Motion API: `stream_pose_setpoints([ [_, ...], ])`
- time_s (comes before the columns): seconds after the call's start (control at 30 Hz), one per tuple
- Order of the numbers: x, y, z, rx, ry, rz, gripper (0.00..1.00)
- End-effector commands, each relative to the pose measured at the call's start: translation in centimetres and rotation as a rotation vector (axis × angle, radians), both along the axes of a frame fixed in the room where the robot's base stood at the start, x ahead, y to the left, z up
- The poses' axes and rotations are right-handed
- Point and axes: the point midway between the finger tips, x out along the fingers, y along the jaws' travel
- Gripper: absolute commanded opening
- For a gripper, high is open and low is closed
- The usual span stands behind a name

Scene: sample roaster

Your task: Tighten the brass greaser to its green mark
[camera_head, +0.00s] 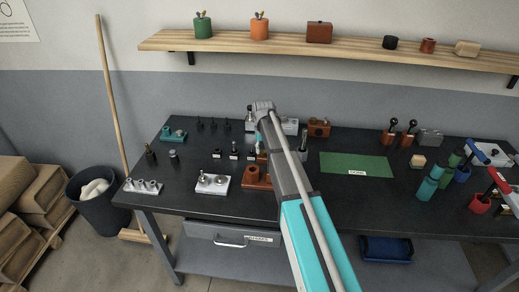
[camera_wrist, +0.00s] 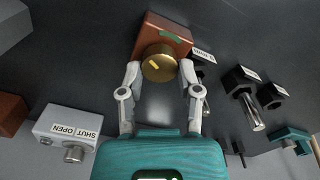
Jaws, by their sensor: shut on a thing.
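The brass greaser (camera_wrist: 160,68) is a round brass cap with a short yellow mark on its face, in the upper middle of the wrist view. It sits on a reddish-brown block (camera_wrist: 150,32). A green mark (camera_wrist: 171,37) is on the block, just beyond the cap and a little to the right. The yellow mark is left of the cap's centre, apart from the green one. My gripper (camera_wrist: 160,72) is shut on the greaser, with one fingertip on each side. In the head view my arm hides the greaser and most of the gripper.
A grey box labelled SHUT/OPEN (camera_wrist: 62,128) with a knob stands at lower left in the wrist view. Black fixtures (camera_wrist: 240,82) with labels are to the right. In the head view a green mat (camera_head: 352,162) lies right of my arm; bottles (camera_head: 428,185) stand farther right.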

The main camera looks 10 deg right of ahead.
Motion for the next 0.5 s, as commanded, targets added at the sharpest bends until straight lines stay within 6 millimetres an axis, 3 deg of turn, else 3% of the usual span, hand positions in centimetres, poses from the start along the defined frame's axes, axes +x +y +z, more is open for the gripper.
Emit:
stream_pose_setpoints([
  [0.5,0.34,-0.25,-0.01,-0.001,-0.010,-0.490,0.00],
])
